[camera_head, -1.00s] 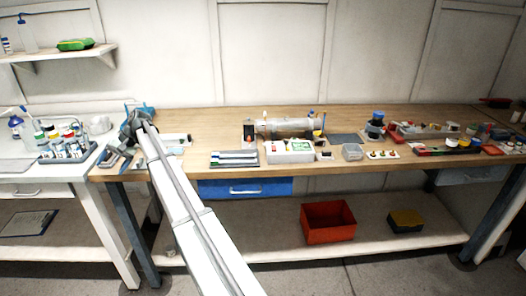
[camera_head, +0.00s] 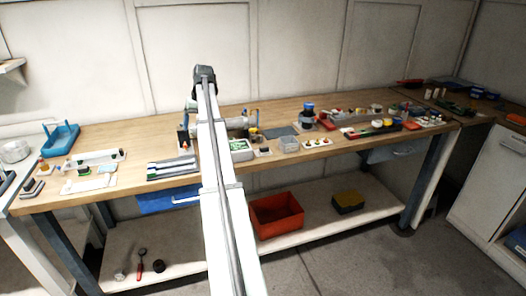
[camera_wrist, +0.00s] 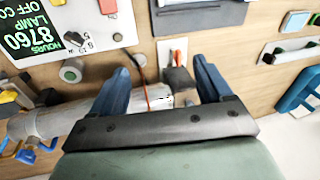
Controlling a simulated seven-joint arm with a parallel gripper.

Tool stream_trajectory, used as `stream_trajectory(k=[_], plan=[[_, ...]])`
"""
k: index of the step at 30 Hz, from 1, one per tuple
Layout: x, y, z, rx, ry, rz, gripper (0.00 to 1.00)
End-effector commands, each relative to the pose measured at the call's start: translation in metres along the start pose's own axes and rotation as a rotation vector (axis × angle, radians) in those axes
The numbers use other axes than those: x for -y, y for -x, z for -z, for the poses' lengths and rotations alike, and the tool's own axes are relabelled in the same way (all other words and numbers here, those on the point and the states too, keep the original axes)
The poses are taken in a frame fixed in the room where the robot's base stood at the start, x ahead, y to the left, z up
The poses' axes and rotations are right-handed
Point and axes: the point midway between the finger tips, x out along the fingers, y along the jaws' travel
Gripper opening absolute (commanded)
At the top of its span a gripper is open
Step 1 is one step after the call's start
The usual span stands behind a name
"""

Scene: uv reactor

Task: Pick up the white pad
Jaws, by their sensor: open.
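A flat white piece (camera_head: 90,184), which looks like the white pad, lies on the left part of the wooden bench near its front edge. Small items lie beside it; I cannot be sure of its identity. My gripper (camera_wrist: 163,85) is open and empty above the bench in the wrist view, well to the right of that piece. Between and beyond its fingers are a small white card with a dark block (camera_wrist: 178,80) and an orange wire. In the head view my arm hides most of the gripper.
The metal cylinder (camera_wrist: 50,120) lies close beside my gripper, with a white box and a lettered black sign (camera_wrist: 30,38) near it. Grey flat strips (camera_head: 172,168) lie at the bench front. A blue tray (camera_head: 60,139) stands far left. A red bin (camera_head: 277,213) is on the lower shelf.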

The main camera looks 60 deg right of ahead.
Motion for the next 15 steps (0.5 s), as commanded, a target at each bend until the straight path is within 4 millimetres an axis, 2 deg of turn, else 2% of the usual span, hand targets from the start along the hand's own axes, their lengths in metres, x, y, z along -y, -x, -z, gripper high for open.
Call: stream_trajectory(k=[1, 6, 9, 12, 15], plan=[[-0.032, 0.011, -0.008, 0.001, -0.020, -0.028, 0.79], [-0.123, 0.043, -0.040, 0.022, -0.073, -0.120, 0.79], [-0.166, 0.059, -0.060, 0.038, -0.100, -0.162, 0.79], [-0.198, 0.072, -0.077, 0.052, -0.122, -0.194, 0.79], [-0.218, 0.080, -0.089, 0.064, -0.138, -0.214, 0.79]])
